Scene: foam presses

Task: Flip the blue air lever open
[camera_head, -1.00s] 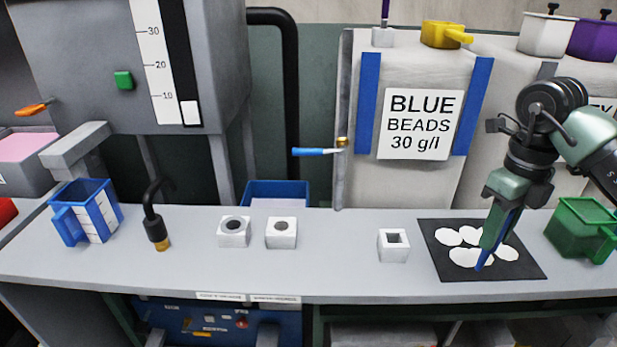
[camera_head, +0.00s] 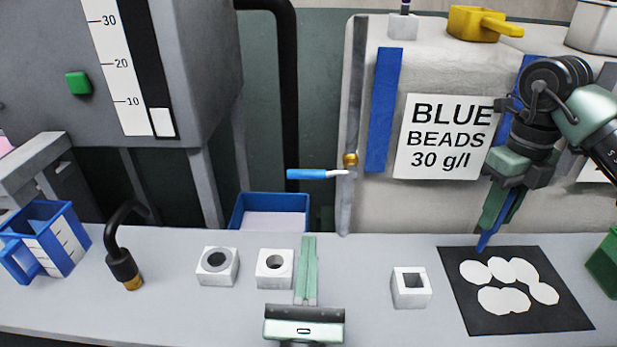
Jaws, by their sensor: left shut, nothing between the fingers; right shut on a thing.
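The blue air lever (camera_head: 307,174) lies horizontal, pointing left from its brass valve (camera_head: 350,160) at the left edge of the blue-beads bin. My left gripper (camera_head: 308,242) is shut and empty, its green fingers together over the bench, below the lever in the picture and apart from it. My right gripper (camera_head: 490,225) points down at the right, shut on a slim blue thing (camera_head: 485,241) whose tip shows near the back edge of the black mat. The fingers hide most of that thing.
On the bench stand a blue jug (camera_head: 60,238), a black nozzle (camera_head: 122,264), white blocks (camera_head: 217,268) and a black mat (camera_head: 460,300) with white discs. A blue tray (camera_head: 240,212) sits behind the bench. A black pipe (camera_head: 290,110) rises left of the bin.

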